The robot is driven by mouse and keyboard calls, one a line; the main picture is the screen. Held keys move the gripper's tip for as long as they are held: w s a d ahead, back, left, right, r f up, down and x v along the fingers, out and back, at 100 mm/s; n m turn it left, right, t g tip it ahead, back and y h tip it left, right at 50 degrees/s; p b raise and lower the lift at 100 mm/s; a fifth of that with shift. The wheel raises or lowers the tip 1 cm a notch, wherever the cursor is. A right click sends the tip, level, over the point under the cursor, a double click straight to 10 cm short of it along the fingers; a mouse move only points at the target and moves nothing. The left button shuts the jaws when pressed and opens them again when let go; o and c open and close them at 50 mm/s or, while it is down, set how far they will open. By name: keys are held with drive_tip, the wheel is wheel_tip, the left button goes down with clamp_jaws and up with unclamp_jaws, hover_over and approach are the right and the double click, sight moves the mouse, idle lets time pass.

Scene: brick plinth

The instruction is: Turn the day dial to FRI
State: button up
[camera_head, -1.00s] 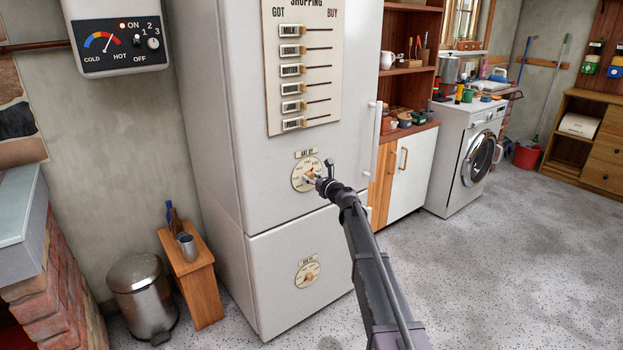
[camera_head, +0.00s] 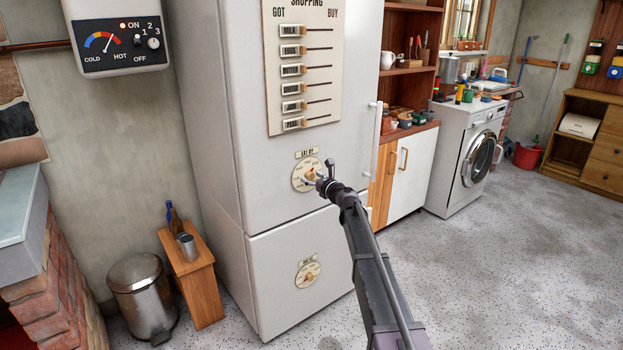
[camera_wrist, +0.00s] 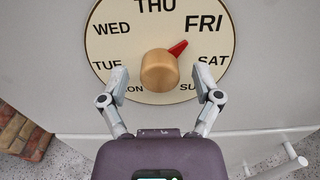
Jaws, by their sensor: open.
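The day dial (camera_head: 299,177) is a round cream plate on the white fridge front, under a small "EAT BY" label. In the wrist view, the dial (camera_wrist: 128,44) shows day names around a tan knob (camera_wrist: 160,71). The knob's red pointer (camera_wrist: 178,47) aims up and right at FRI. My gripper (camera_wrist: 159,84) is open, with one finger on each side of the knob and a visible gap to it. In the head view, my gripper (camera_head: 321,182) is in front of the dial and hides part of it.
A second, smaller dial (camera_head: 308,273) is on the lower fridge door (camera_head: 275,300). A shopping panel with sliders (camera_head: 317,60) is above the day dial. A vertical fridge handle (camera_head: 375,140) stands out to the right. A pedal bin (camera_head: 142,295) and wooden stool (camera_head: 190,270) are at left.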

drive_tip(key=v, duration=1.1)
drive_tip(key=shift+s+d, duration=0.3)
drive_tip(key=s+f+n+g+h, duration=0.1)
drive_tip(key=s+f+n+g, duration=0.4)
drive_tip(key=s+n, duration=0.45)
drive_tip(key=s+f+n+g+h, duration=0.2)
drive_tip(key=s+f+n+g, duration=0.2)
drive_tip(key=s+f+n, duration=0.55)
drive_tip(key=s+d+f+n+g+h, duration=0.2)
drive_tip(key=s+d+n+g+h, duration=0.25)
drive_tip(key=s, duration=0.55)
drive_tip(key=s+d+f+n+g+h, duration=0.1)
drive_tip(key=s+d+n+h, duration=0.35)
drive_tip(key=s+d, duration=0.45)
wheel_tip(320, 180, up, 25)
drive_tip(key=s+a+y+p, duration=0.1)
drive_tip(key=p, duration=2.5)
drive_tip(key=shift+a, duration=0.2)
